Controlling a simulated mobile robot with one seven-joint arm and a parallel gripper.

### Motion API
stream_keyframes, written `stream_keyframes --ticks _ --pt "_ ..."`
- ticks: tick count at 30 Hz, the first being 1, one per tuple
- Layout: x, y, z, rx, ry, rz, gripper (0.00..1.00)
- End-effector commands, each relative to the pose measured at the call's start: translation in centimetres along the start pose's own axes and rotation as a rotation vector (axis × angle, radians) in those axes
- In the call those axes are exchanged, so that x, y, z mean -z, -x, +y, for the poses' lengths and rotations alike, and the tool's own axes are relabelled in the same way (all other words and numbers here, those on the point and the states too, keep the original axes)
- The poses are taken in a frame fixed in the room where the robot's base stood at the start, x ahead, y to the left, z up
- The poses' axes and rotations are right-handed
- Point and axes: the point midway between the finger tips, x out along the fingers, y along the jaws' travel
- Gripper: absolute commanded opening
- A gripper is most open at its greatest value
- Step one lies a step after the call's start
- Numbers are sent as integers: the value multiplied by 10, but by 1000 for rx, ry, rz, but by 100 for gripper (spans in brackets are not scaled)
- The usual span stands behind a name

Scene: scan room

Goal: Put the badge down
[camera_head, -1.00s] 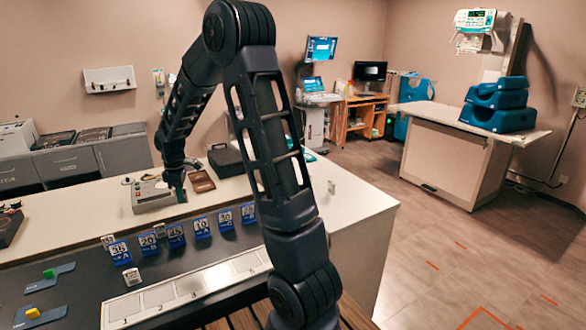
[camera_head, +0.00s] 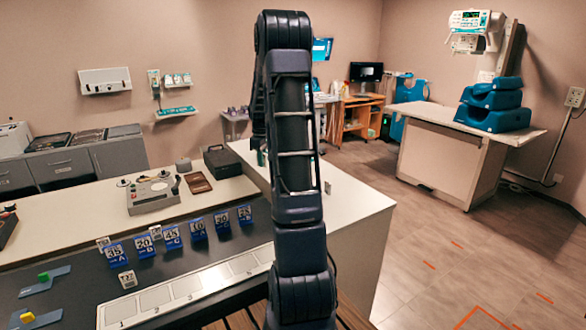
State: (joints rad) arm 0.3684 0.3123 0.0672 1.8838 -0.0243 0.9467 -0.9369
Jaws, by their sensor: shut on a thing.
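My gripper is hidden behind my own raised arm, which stands upright across the middle of the view. I cannot see the jaws or anything held in them. No badge can be made out for certain. Several blue numbered tags stand in a row on the dark counter top, among them a tag marked 35 (camera_head: 116,254) and a tag marked 10 (camera_head: 198,229). A small white tag (camera_head: 127,280) stands in front of the row. A small pale upright piece (camera_head: 327,187) stands on the white counter to the right of my arm.
A grey device (camera_head: 153,194), a brown flat tray (camera_head: 196,183) and a black case (camera_head: 222,162) are on the white counter (camera_head: 75,218). A strip of numbered pale squares (camera_head: 187,288) lies in front. The counter right of my arm is mostly clear.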

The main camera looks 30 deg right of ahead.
Motion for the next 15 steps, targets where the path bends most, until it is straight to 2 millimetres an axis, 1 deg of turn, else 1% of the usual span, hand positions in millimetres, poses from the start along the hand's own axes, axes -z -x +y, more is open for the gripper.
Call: stream_keyframes --ticks 1,5,6,11,15 --pt "-17 2 14 0 -35 0 0" --pt "-56 8 46 -1 -114 1 0" --pt "-69 10 55 -1 -139 1 0" --pt "-123 18 89 -1 -238 1 0" --pt "-173 24 114 -1 -323 1 0"
